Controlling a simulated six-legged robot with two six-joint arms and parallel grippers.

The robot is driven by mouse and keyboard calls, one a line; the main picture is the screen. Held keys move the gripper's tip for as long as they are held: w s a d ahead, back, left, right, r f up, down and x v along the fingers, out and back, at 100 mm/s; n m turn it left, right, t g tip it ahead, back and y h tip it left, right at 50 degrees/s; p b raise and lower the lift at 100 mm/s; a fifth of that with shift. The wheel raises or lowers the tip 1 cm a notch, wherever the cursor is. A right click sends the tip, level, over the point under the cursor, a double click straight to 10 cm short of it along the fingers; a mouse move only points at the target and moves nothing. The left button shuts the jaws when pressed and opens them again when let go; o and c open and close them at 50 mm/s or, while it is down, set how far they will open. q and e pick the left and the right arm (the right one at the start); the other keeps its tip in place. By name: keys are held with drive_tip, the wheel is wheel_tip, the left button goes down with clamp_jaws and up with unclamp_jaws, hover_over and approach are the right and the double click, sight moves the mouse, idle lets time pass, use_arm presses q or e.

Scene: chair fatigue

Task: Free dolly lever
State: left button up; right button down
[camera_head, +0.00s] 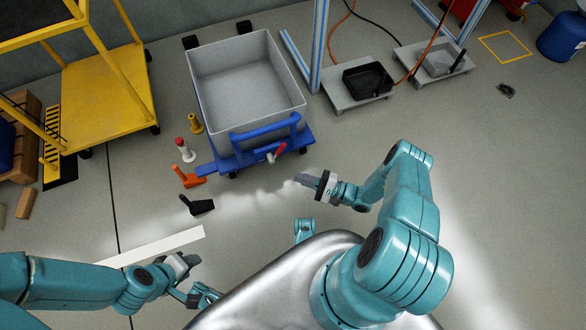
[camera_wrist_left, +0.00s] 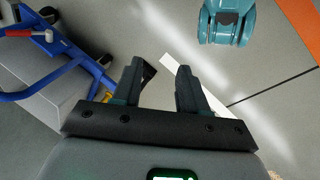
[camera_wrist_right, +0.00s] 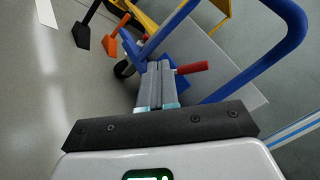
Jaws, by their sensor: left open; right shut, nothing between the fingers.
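A blue dolly (camera_head: 230,160) with a blue push handle carries a large grey bin (camera_head: 245,80). A lever with a red grip (camera_head: 278,152) sits at the dolly's near end, below the handle. In the right wrist view the red grip (camera_wrist_right: 191,68) shows just right of my fingertips. My right gripper (camera_head: 304,180) is shut and empty, a little to the near right of the lever and apart from it in the head view. My left gripper (camera_head: 191,262) is open and empty, low at the left; in its wrist view the lever (camera_wrist_left: 18,33) shows at the upper left.
Orange (camera_head: 188,178) and black (camera_head: 196,205) wedge-like pieces lie left of the dolly, near a white-and-red post (camera_head: 185,150) and a yellow post (camera_head: 195,123). A yellow cart (camera_head: 105,90) stands at left. Grey platforms (camera_head: 358,98) stand at right. Near-right floor is clear.

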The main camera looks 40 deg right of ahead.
use_arm(q)
drive_tip(key=f, duration=0.1)
drive_tip(key=f+b, duration=0.1)
drive_tip(key=f, duration=0.1)
drive_tip(key=f+b, duration=0.1)
drive_tip(key=shift+w+a+f, duration=0.1)
drive_tip(key=shift+w+f, duration=0.1)
drive_tip(key=shift+w, duration=0.1)
use_arm(e)
drive_tip(key=s+d+f+m+t+h, duration=0.1)
drive_tip(key=d+f+t+h, duration=0.3)
drive_tip(key=d, duration=0.4)
drive_tip(key=shift+s+d+m+t+h, duration=0.25)
drive_tip(key=shift+s+m+t+h, duration=0.2)
drive_tip(key=shift+h, duration=0.25)
drive_tip(key=shift+w, duration=0.1)
use_arm(q)
drive_tip(key=shift+w+a+f+t+b, duration=0.15)
drive_tip(key=shift+w+f+t+b, duration=0.25)
drive_tip(key=shift+w+f+b, duration=0.5)
use_arm(e)
drive_tip(key=s+a+r+x, duration=0.1)
drive_tip(key=a+x, duration=0.1)
drive_tip(key=x, duration=1.1)
drive_tip(key=shift+a, duration=0.3)
use_arm(q)
drive_tip(key=shift+s, duration=0.25)
use_arm(e)
drive_tip(key=shift+s+r, duration=0.1)
drive_tip(key=shift+r, duration=0.05)
